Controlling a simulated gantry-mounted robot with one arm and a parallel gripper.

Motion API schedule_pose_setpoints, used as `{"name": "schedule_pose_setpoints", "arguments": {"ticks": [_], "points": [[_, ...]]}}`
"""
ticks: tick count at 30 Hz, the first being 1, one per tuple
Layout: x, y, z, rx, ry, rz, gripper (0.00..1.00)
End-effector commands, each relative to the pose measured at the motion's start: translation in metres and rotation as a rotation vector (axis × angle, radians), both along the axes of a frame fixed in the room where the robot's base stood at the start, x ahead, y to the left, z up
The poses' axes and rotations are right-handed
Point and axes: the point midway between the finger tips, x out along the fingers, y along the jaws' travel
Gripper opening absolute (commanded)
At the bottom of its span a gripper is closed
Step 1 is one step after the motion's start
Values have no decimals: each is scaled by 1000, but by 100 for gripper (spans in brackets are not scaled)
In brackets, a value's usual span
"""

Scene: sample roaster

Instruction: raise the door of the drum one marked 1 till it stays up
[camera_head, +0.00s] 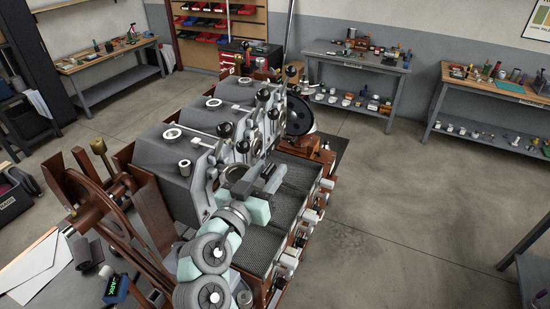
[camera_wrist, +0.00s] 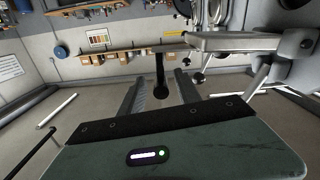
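The roaster has several grey drum housings in a row in the head view; the nearest housing (camera_head: 170,172) is beside my arm. Its front and door are partly hidden by my arm, and I cannot read any drum number. My gripper (camera_head: 274,176) is over the dark mesh cooling trays, in front of the nearest drums. In the wrist view my gripper (camera_wrist: 161,92) has its two fingers apart. A black round-ended handle (camera_wrist: 160,82) shows between them, with gaps on both sides. I cannot tell how far beyond the fingertips it is, or whether it belongs to the door.
Black-knobbed levers (camera_head: 225,130) stick up along the drum fronts. The mesh tray (camera_head: 250,240) lies below my gripper. Workbenches (camera_head: 350,58) line the back wall, and the floor (camera_head: 400,200) at right is clear.

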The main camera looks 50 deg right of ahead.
Motion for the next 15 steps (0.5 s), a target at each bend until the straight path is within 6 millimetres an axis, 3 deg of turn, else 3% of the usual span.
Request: {"name": "schedule_pose_setpoints", "arguments": {"ticks": [6,15], "points": [[9,-27,1,0,1,-1,40],[11,-34,-1,0,2,0,40]]}}
